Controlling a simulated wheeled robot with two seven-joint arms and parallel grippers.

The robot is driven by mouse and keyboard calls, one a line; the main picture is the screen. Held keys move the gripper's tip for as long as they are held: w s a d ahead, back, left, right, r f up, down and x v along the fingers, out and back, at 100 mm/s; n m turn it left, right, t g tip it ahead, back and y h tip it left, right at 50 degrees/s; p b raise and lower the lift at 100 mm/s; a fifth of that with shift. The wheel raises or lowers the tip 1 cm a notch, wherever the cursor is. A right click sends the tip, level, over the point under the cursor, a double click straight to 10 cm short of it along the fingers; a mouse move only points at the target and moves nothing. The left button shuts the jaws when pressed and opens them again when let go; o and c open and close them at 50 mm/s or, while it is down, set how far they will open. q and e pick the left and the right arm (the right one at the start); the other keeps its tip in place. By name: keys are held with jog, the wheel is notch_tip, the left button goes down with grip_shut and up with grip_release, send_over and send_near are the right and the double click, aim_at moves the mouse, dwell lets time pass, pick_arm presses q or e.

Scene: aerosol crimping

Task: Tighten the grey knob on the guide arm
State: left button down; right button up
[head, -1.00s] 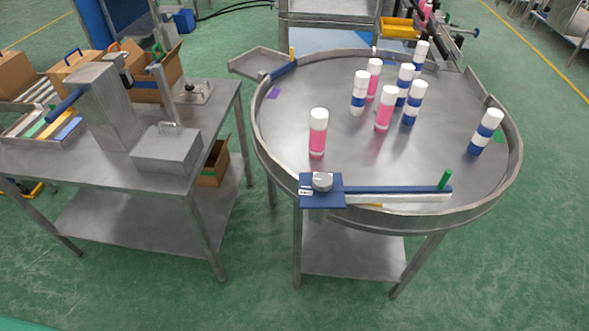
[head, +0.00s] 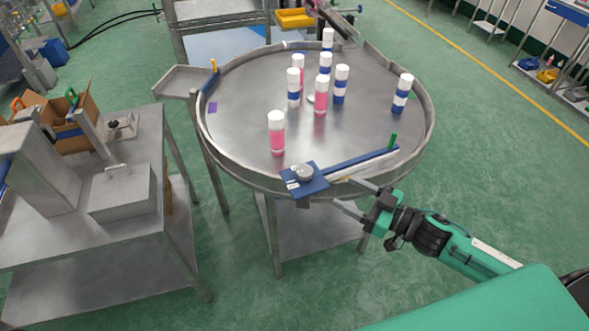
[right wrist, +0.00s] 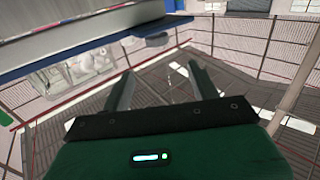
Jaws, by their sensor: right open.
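The grey knob (head: 304,172) is a short round cap on the blue plate (head: 307,185) at the near rim of the round table. The guide arm (head: 350,160) is a blue and white bar running right from that plate to a green handle (head: 392,140). My right gripper (head: 345,192) is open and empty, just outside the rim, right of the knob and apart from it. In the right wrist view, its two fingers (right wrist: 160,78) are spread with nothing between them. A blue edge with a grey round part (right wrist: 152,41) lies beyond them. My left gripper is not in view.
Several pink and blue-white cans stand on the round steel table (head: 235,135); one pink can (head: 276,133) is near the knob. A steel bench (head: 120,225) with a grey box (head: 122,192) stands to the left. The floor between them is clear.

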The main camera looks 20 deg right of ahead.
aim_at(309, 172)
jog(key=p+x, duration=0.4)
jog(key=x, duration=0.8)
jog(key=shift+w+d+p, duration=0.15)
jog(key=shift+d+p, duration=0.05)
jog(key=shift+p, duration=0.2)
jog(key=shift+x, duration=0.75)
jog(key=shift+f, duration=0.1)
jog(key=c, duration=1)
